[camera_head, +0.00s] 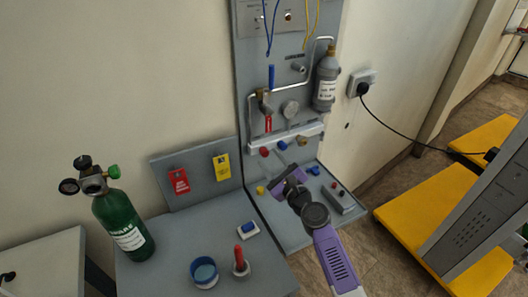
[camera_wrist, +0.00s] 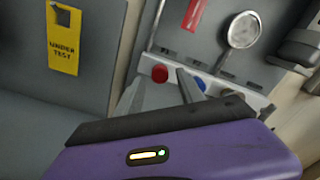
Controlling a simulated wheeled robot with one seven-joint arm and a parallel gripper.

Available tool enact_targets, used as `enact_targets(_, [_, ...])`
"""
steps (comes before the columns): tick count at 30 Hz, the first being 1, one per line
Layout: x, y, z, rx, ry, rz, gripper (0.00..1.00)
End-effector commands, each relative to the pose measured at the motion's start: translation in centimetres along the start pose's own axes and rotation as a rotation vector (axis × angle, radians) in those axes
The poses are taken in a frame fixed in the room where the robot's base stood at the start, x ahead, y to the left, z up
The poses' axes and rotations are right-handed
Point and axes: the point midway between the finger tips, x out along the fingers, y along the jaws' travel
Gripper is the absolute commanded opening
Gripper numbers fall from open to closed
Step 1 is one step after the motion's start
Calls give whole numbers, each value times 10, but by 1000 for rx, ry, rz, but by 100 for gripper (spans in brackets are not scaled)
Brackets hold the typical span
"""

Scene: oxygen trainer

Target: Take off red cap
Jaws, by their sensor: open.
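The red cap (camera_head: 264,152) is on the left end of the light rail low on the upright panel, left of a blue cap (camera_head: 282,145) and a brass-coloured fitting (camera_head: 302,140). My gripper (camera_head: 279,170) is open and empty, in front of and below the rail. My gripper's fingers (camera_wrist: 160,88) point toward the rail. The right finger lies between the red cap and the blue cap (camera_wrist: 200,84) in the picture. I cannot tell the remaining distance.
A gauge (camera_head: 290,109) and a grey cylinder (camera_head: 326,80) are on the panel above the rail. A grey block (camera_head: 338,200) lies on the shelf at right. A green cylinder (camera_head: 122,222) and a blue-and-white cup (camera_head: 204,272) stand at left.

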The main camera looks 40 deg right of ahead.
Motion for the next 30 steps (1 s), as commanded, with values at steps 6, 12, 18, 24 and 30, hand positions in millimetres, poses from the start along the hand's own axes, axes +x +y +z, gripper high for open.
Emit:
enact_targets(6, [1, 0, 0, -1, 0, 0, 45])
enact_targets(12, [9, 0, 0, -1, -1, 0, 45])
enact_targets(18, [20, 0, 0, -1, 0, 0, 45])
enact_targets(24, [24, 0, 0, -1, 0, 0, 45])
enact_targets(30, [24, 0, 0, -1, 0, 0, 45])
